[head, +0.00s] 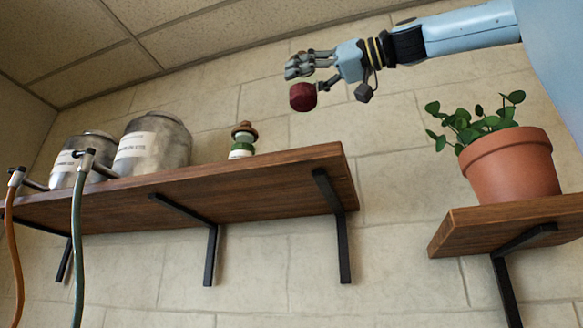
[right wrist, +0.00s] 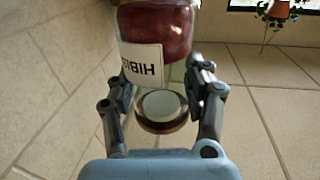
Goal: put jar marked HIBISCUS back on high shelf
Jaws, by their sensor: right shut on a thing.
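My right gripper (head: 310,68) reaches in from the right, high in the head view, and is shut on the HIBISCUS jar (head: 303,97). The jar is dark red, seen from below. In the right wrist view the jar (right wrist: 155,35) shows red contents, a white label reading "HIBI..." upside down in the picture, and a round lid between the fingers (right wrist: 164,88). The long wooden shelf (head: 270,190) is on the wall below and left of the jar in the picture. The jar looks apart from it; depth is hard to tell. My left gripper is not in view.
A small green jar with a brown lid (head: 242,142) stands on the long shelf. Two big metal canisters (head: 153,143) (head: 82,160) stand further left, behind two hoses (head: 77,230). Shelf room shows right of the green jar. A potted plant (head: 510,170) sits on another shelf (head: 480,225).

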